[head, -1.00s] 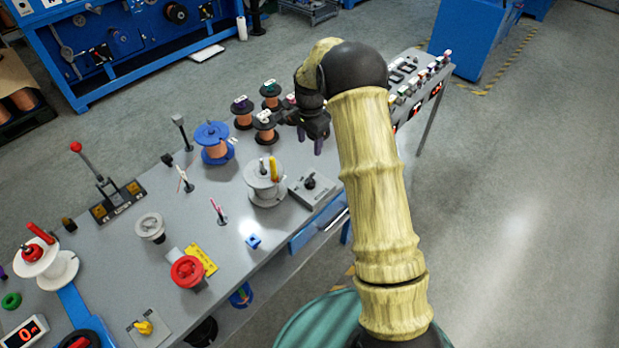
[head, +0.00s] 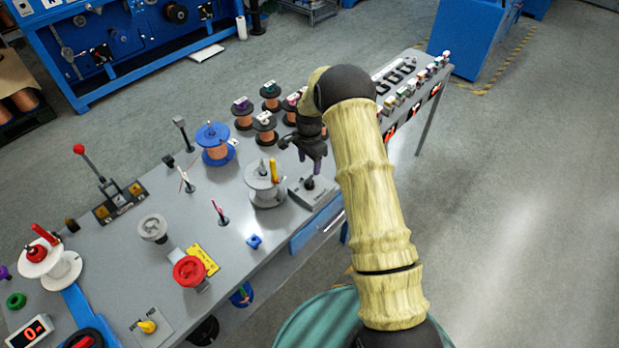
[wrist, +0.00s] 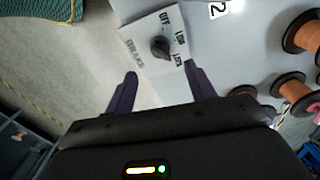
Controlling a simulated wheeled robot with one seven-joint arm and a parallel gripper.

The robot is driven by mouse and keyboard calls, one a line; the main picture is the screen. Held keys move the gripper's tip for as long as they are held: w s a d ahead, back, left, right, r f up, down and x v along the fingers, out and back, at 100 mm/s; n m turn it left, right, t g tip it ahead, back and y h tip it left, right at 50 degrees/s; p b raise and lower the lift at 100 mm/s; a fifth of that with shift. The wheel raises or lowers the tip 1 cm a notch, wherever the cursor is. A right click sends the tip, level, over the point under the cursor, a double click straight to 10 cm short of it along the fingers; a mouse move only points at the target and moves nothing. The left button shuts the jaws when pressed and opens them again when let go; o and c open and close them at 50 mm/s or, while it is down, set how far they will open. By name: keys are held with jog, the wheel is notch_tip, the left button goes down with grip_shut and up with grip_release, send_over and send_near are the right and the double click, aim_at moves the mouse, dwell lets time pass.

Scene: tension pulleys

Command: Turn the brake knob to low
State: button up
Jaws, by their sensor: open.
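The brake knob (head: 309,184) is a small black knob on a grey square box (head: 322,196) at the table's front edge. In the wrist view the knob (wrist: 160,47) sits on a light plate (wrist: 138,33) marked OFF, LOW and a third label, with BRAKE along one side. I cannot tell for sure which mark its pointer faces. My gripper (wrist: 160,69) is open and empty. Its two dark fingers lie either side of the knob in that view, with their tips short of it. In the head view my gripper (head: 311,163) hangs just above the knob, apparently not touching.
A white spool with a yellow handle (head: 274,172) stands close left of the brake box. Several copper spools (head: 265,127) stand behind my gripper. The floor at right is clear.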

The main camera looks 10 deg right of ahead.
aim_at(309, 180)
notch_tip(309, 180, down, 9)
jog(key=shift+f+p, duration=0.1)
jog(key=shift+p, duration=0.85)
jog(key=c, duration=1)
